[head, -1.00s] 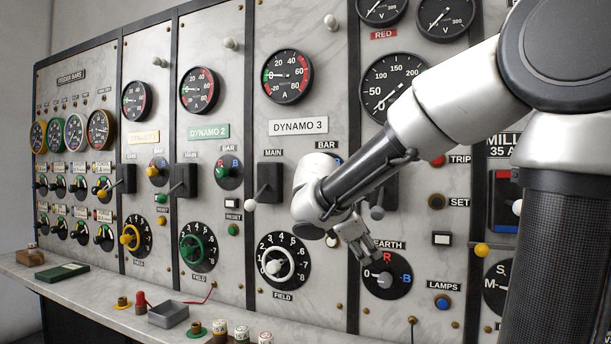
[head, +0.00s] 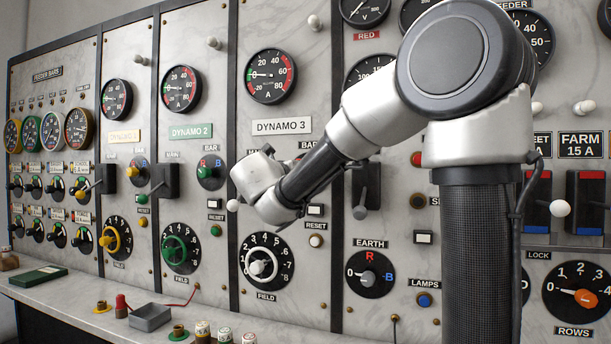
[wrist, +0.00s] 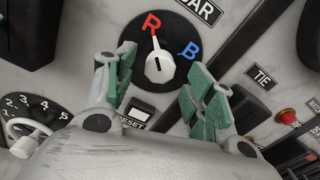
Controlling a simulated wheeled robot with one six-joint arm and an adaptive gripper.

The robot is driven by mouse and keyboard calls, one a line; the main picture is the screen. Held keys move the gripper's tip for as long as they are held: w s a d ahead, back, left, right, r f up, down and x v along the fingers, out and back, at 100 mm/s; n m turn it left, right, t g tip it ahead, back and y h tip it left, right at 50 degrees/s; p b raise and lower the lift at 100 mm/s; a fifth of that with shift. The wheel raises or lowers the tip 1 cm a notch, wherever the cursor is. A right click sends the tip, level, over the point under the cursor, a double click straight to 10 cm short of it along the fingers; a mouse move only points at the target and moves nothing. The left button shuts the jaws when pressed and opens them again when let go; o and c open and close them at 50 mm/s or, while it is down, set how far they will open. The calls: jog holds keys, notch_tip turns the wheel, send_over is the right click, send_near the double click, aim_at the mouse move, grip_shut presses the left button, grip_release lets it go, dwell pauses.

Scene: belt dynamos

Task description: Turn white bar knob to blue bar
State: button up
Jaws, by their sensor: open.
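The white bar knob (wrist: 160,68) sits on its round black dial (wrist: 136,46) in the wrist view. Its pointer is toward the red R, and the blue B is to the right. My gripper (wrist: 158,98) is open, with its green-padded fingers to the left and right of the knob in the picture. I see no contact with the knob. In the head view my arm covers this dial below the BAR label on the DYNAMO 3 panel, and my fingertips are hidden there behind my wrist.
The white field knob (head: 263,264) is below my wrist. The EARTH knob (head: 368,274) is to the right. A stone shelf (head: 75,304) with small items, including a grey tray (head: 150,317), runs along the bottom.

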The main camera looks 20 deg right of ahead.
jog(key=shift+x, duration=2.25)
jog(key=c, duration=1)
